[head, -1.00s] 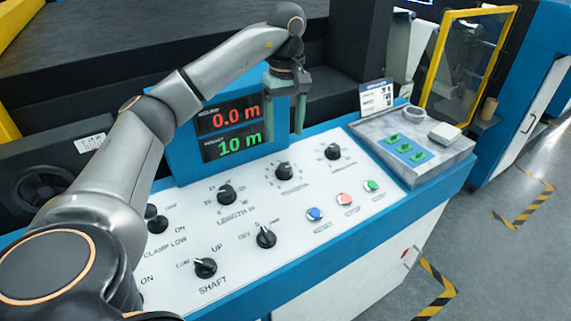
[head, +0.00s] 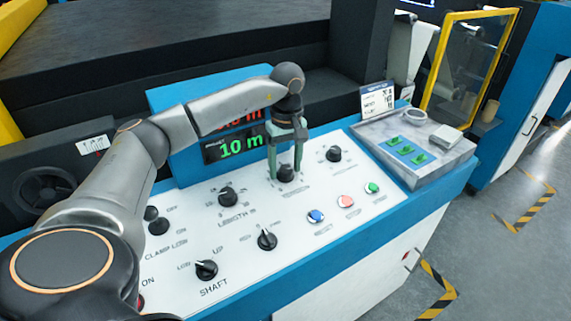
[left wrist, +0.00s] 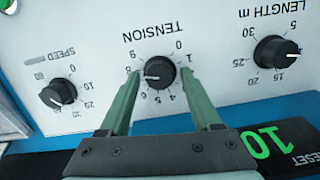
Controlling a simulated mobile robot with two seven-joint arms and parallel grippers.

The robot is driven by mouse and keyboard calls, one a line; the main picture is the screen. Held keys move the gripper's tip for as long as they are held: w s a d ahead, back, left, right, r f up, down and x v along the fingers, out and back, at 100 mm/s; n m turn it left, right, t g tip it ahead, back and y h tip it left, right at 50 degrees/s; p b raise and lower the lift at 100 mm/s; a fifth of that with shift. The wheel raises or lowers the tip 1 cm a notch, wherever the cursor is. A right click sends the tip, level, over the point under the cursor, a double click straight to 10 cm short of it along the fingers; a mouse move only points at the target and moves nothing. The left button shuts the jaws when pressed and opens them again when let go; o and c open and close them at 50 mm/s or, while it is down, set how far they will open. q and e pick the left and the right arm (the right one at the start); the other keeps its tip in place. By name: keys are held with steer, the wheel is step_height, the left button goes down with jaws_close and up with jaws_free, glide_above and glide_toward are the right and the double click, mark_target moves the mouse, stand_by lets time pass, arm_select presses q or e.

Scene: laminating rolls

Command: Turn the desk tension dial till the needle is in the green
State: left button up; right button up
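The black tension dial (head: 286,174) is on the white sloped desk panel, below the display box. In the left wrist view the tension dial (left wrist: 159,72) has a white pointer line facing left, near the 8 of its printed scale. My left gripper (head: 284,176) points down over it. Its two green fingers are apart, one on each side of the dial; a small gap seems to show, and I cannot tell if they touch it. A small white gauge plate (head: 92,143) stands at the left; its needle is too small to read. My right gripper is out of view.
The length dial (left wrist: 277,52) and the speed dial (left wrist: 58,95) flank the tension dial. Blue, red and green buttons (head: 345,201) lie nearer the front edge. The display box (head: 180,155) stands close behind my left gripper. A grey tray (head: 440,160) is at the right.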

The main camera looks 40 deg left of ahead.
arm_select(q)
jaws_close()
stand_by(0.3)
steer(key=shift+n, duration=0.3)
steer(key=n, duration=0.4)
steer(key=shift+s+t, duration=0.1)
steer(key=shift+t, duration=0.3)
steer(key=n+t, duration=0.1)
steer(key=n, duration=0.4)
steer(key=shift+s+n, duration=0.1)
steer(key=shift+n, duration=0.2)
steer(key=n, duration=0.2)
steer(key=n+b, duration=0.1)
steer(key=n, duration=0.2)
steer(key=shift+s+d+t+y, duration=0.1)
steer(key=shift+t+y, duration=0.2)
steer(key=shift+y, duration=0.1)
steer(key=shift+n+y+b, duration=0.4)
steer(key=shift+n+b, duration=0.25)
steer(key=shift+n, duration=1.85)
